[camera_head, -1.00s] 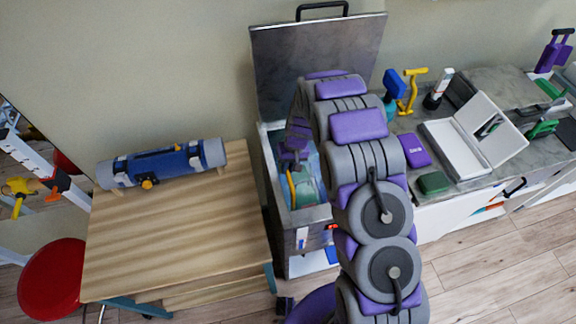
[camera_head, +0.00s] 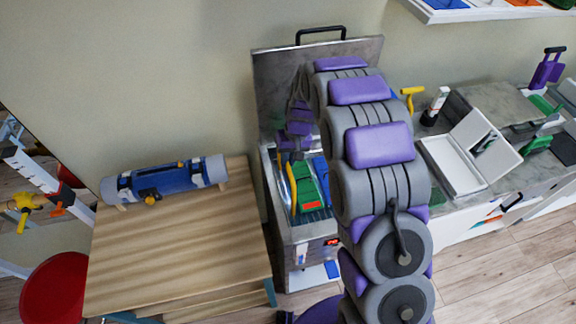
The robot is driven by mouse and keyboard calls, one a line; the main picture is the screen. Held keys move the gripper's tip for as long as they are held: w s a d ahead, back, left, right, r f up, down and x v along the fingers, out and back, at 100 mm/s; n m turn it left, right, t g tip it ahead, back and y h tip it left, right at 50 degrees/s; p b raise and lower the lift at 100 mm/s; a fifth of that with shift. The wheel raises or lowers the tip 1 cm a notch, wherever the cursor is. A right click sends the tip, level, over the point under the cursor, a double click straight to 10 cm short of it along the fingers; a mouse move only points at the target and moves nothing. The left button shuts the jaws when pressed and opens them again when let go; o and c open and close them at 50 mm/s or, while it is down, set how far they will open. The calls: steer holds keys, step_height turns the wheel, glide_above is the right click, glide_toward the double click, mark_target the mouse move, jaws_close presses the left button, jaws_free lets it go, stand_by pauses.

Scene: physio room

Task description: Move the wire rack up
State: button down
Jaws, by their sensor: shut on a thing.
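The wire rack (camera_head: 317,214) shows in part at the mouth of the metal tank (camera_head: 297,233), with a green pack (camera_head: 306,187) and a blue pack (camera_head: 322,184) in it. A yellow curved piece (camera_head: 292,186) stands at the left side of the packs. My gripper (camera_head: 288,152) is over the back left of the tank, pointing down, shut at the top of the rack. The exact grip is small and partly hidden by my arm. My arm also covers the right side of the tank and rack.
The tank's lid (camera_head: 275,90) stands open behind, with a black handle (camera_head: 320,33) on top. A wooden table (camera_head: 180,250) with a blue roll (camera_head: 165,180) is at left. The counter (camera_head: 475,95) at right holds a white open case (camera_head: 450,165) and a purple item (camera_head: 547,68).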

steer(key=shift+r, duration=0.6)
steer(key=shift+w+r, duration=0.1)
steer(key=shift+w, duration=0.1)
steer(key=shift+a, duration=0.1)
steer(key=c, duration=1.5)
jaws_free()
steer(key=shift+o, duration=1.4)
steer(key=shift+s+r, duration=0.1)
steer(key=shift+s, duration=0.1)
steer(key=shift+o, duration=0.6)
steer(key=shift+w, duration=0.1)
steer(key=w+d+r+p, duration=0.1)
steer(key=d+r, duration=0.2)
steer(key=r, duration=1.3)
steer(key=shift+r, duration=0.3)
